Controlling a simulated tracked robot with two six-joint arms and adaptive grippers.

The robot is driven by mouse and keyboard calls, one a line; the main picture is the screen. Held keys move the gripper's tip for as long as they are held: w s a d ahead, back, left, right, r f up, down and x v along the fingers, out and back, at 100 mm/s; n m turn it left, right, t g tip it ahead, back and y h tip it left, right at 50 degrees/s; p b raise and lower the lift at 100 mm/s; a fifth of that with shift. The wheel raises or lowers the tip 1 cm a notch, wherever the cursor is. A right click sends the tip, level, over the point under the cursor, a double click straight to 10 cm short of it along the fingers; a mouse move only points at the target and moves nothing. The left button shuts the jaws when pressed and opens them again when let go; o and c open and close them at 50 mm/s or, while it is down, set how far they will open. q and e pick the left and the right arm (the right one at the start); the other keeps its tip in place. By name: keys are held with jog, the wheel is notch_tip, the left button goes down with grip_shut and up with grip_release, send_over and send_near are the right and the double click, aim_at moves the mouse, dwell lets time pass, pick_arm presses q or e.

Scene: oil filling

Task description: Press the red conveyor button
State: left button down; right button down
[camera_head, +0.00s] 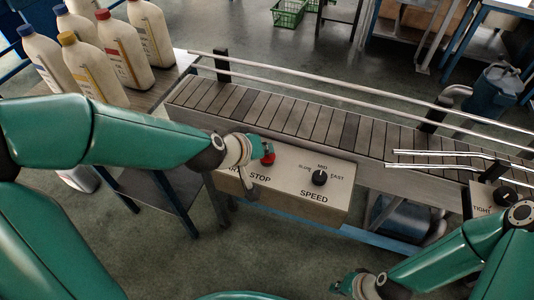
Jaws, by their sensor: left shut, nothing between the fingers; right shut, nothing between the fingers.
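The red button (268,159) sits on the top left part of the conveyor's control box (335,205), above the word STOP. My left gripper (257,147) is shut and empty, right at the red button's upper left edge. I cannot tell whether it touches the button. My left wrist covers the box's left end and part of a label there. My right gripper (344,285) is shut and empty, low over the floor in front of the box.
The slatted conveyor (300,118) with metal rails runs behind the box. A black speed knob (319,177) stands right of the button. Several capped bottles (125,50) stand on a table at the upper left. A second knob (505,196) is at the right.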

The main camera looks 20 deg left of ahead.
pick_arm(q)
jog(key=shift+f, duration=0.2)
jog(key=shift+r, duration=0.1)
jog(key=shift+r+p, duration=0.9)
notch_tip(320, 180, up, 5)
jog(key=p, duration=0.5)
dwell(0.4)
dwell(0.5)
